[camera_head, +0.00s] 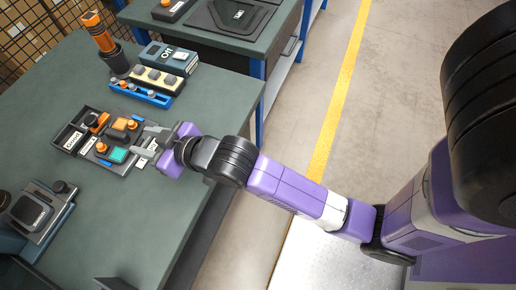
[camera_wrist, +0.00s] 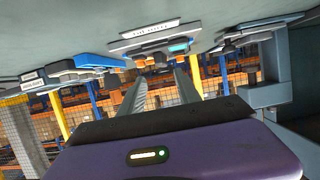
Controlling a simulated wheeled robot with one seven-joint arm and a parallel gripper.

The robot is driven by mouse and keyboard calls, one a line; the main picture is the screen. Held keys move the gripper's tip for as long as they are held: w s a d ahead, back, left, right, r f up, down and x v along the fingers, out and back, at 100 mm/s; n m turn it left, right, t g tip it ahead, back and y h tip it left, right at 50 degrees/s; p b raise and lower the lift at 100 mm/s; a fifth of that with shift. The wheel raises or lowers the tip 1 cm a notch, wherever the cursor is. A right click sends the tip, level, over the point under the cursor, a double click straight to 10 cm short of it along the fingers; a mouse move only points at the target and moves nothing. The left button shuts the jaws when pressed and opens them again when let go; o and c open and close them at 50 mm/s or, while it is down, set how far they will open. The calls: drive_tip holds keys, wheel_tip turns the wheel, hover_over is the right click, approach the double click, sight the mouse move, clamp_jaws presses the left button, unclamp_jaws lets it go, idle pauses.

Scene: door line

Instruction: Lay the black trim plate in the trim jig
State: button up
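My gripper (camera_head: 144,140) is over the near-right side of a dark fixture (camera_head: 112,165) on the green bench. The fixture carries orange and teal blocks. In the wrist view my two fingers (camera_wrist: 160,88) stand apart, with nothing visible between them. A dark flat panel with a white label (camera_head: 236,14) lies on the far bench. A grey fixture with a dark square face (camera_head: 32,211) stands at the left of the near bench. I cannot tell for sure which of these is the black trim plate or the trim jig. My gripper partly covers the dark fixture.
A black labelled bin (camera_head: 72,141) adjoins the dark fixture. Behind it are a blue rack with knobs (camera_head: 140,93), a grey box (camera_head: 168,58) and an orange-and-black tool (camera_head: 104,42). The bench's near middle is clear. A yellow line (camera_head: 338,100) crosses the floor.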

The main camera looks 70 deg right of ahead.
drive_tip(key=s+f, duration=0.1)
drive_tip(key=s, duration=0.4)
drive_tip(key=s+f, duration=0.1)
drive_tip(key=s, duration=0.4)
drive_tip(key=s+f, duration=0.2)
drive_tip(key=s, duration=0.3)
drive_tip(key=shift+d, duration=0.3)
drive_tip(key=v, duration=1.7)
drive_tip(key=shift+s+a+t, duration=0.3)
drive_tip(key=shift+s+t, duration=0.05)
drive_tip(key=shift+t, duration=0.05)
